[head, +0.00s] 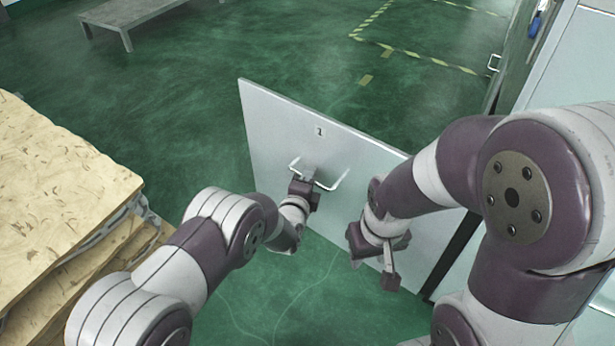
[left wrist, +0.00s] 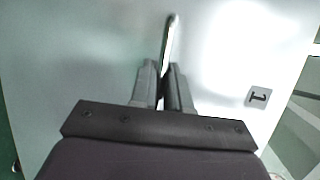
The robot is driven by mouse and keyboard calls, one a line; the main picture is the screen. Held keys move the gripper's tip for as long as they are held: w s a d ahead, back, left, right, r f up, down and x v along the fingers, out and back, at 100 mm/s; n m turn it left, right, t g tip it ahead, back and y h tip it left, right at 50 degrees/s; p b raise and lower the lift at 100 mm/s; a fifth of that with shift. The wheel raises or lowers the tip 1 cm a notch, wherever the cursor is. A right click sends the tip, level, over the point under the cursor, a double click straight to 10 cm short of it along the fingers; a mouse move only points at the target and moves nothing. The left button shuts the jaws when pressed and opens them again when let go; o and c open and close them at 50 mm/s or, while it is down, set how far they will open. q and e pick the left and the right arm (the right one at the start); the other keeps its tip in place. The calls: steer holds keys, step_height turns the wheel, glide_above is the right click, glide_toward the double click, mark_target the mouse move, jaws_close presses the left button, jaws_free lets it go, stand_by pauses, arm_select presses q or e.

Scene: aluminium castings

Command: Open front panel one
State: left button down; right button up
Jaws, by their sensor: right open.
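Front panel one (head: 268,130) is a flat light-grey door marked "1". It stands swung out at an angle from the cabinet at the right. Its bar handle (head: 340,181) is on the face towards me. My left gripper (head: 308,177) is at the middle of the handle. In the left wrist view my left gripper (left wrist: 166,88) has its fingers close together on either side of the handle (left wrist: 170,42), shut on it. The panel (left wrist: 60,60) fills most of that view. My right gripper (head: 393,265) is open and empty, pointing down in front of the panel's lower right part.
A stack of tan boards (head: 60,190) stands at the left, near my left arm. The cabinet (head: 575,70) stands at the right, behind my right arm. A low grey bench (head: 130,18) is at the far left. Green floor beyond the panel is clear, with yellow-black markings.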

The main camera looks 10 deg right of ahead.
arm_select(q)
steer(key=c, duration=1.2)
jaws_free()
steer(key=shift+s+r, duration=0.1)
steer(key=shift+s, duration=0.05)
steer(key=p+v, duration=0.5)
steer(key=v, duration=0.7)
steer(key=shift+s+a, duration=0.15)
steer(key=shift+a, duration=0.05)
